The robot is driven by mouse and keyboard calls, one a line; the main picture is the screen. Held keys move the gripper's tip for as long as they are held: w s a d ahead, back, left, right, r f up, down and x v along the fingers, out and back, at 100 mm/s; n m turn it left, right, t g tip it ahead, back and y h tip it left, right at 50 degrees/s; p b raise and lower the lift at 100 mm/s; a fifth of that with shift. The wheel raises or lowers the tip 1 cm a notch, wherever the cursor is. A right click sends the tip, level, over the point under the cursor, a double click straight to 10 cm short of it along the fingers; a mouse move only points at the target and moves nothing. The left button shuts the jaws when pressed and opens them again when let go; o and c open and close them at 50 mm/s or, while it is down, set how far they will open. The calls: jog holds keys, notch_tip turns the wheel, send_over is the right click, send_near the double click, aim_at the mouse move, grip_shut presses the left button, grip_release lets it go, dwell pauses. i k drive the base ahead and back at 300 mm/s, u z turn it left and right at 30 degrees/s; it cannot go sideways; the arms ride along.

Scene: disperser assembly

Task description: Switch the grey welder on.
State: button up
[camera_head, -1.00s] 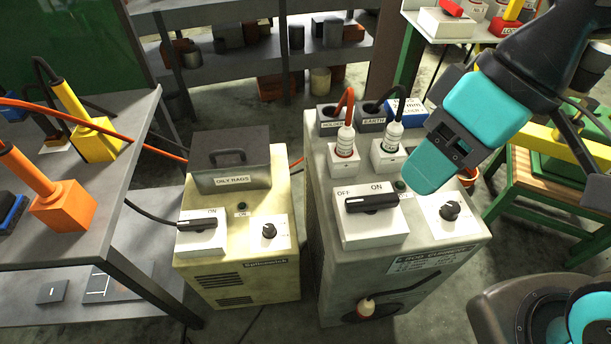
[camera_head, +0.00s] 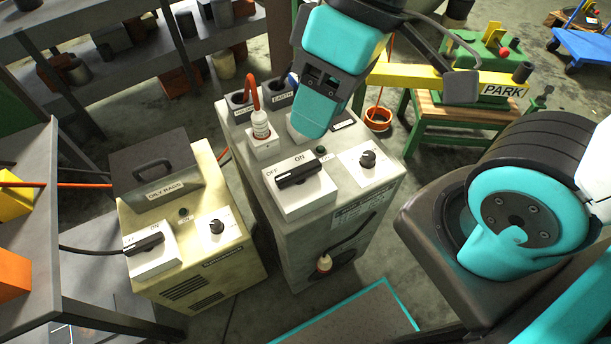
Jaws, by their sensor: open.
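The grey welder (camera_head: 375,200) stands on the floor in the middle of the view. Its black switch lever (camera_head: 299,174) lies crosswise on a white box, below the OFF and ON labels; I cannot tell surely which label it points to. A small dark green lamp (camera_head: 320,150) and a round black knob (camera_head: 367,158) are beside the switch. My gripper (camera_head: 318,115) is open and empty, with teal fingers. In the picture it covers the rear right of the welder's top, behind the switch and apart from it.
A cream welder (camera_head: 190,290) with a similar switch (camera_head: 145,243) and an oily rags box (camera_head: 155,170) stands left. A red cable rises from the plug (camera_head: 261,125) behind the grey switch. A yellow clamp bar (camera_head: 405,76) marked PARK is behind right. Floor in front is partly clear.

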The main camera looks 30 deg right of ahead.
aim_at(297, 174)
jog(key=k, duration=0.4)
jog(key=u, duration=2)
jog(key=k, duration=1.05)
jog(key=z, duration=1.3)
jog(key=i, duration=0.5)
jog(key=z, duration=0.05)
